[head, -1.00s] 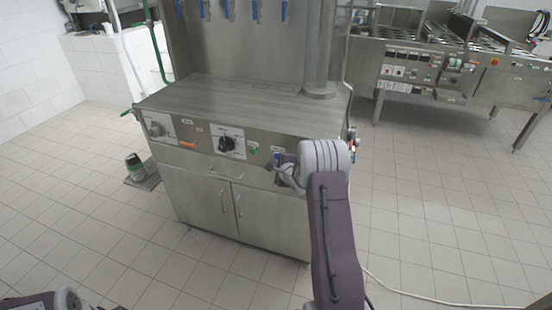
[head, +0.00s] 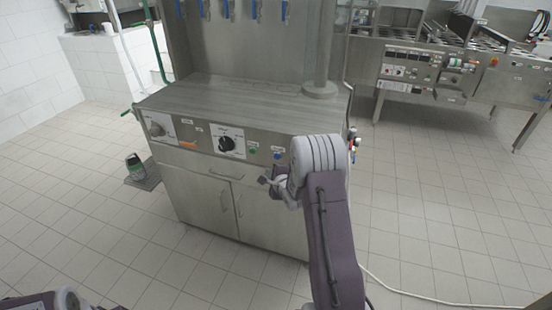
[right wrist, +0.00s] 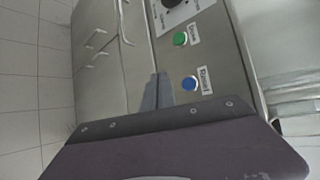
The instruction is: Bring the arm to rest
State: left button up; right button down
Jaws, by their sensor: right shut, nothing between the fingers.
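My right arm (head: 330,240) reaches up from the bottom of the head view. Its gripper (head: 266,181) is in front of the cup filler's front, just below the control panel, and points left. In the right wrist view the fingers (right wrist: 158,90) are together and hold nothing. A blue button (right wrist: 188,84) and a green button (right wrist: 180,39) sit on the panel beside them. The fingers appear apart from both buttons. Of my left arm only a small part (head: 66,299) shows at the bottom left of the head view; its gripper is out of sight.
The steel cup filler cabinet (head: 200,200) has a black dial (head: 226,144), doors with handles and a bare worktop (head: 225,95). Blue taps (head: 255,10) hang above. A green-and-black item (head: 135,166) stands on the floor at left. A white cable (head: 420,294) crosses the floor at right.

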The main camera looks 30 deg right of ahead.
dwell(0.4)
jog(key=w+a+r+n+t+y+p, duration=0.2)
jog(key=a+r+p, duration=0.45)
jog(key=r, duration=0.65)
jog(key=s+a+r+n+g+p, duration=0.2)
jog(key=s+a+r+n, duration=0.3)
jog(key=a, duration=0.4)
jog(key=s+a+f+n+g, duration=0.1)
jog(key=s+f+n+g, duration=0.2)
jog(key=s, duration=0.6)
jog(key=s+f+n+g+p, duration=0.1)
jog(key=s+f+n+g, duration=0.2)
jog(key=s+n, duration=0.5)
jog(key=s+a+f+n+g, duration=0.1)
jog(key=s+f+n+g, duration=0.2)
jog(key=s, duration=0.7)
jog(key=n+g, duration=0.2)
jog(key=shift+a+g, duration=0.3)
jog(key=shift+s, duration=0.1)
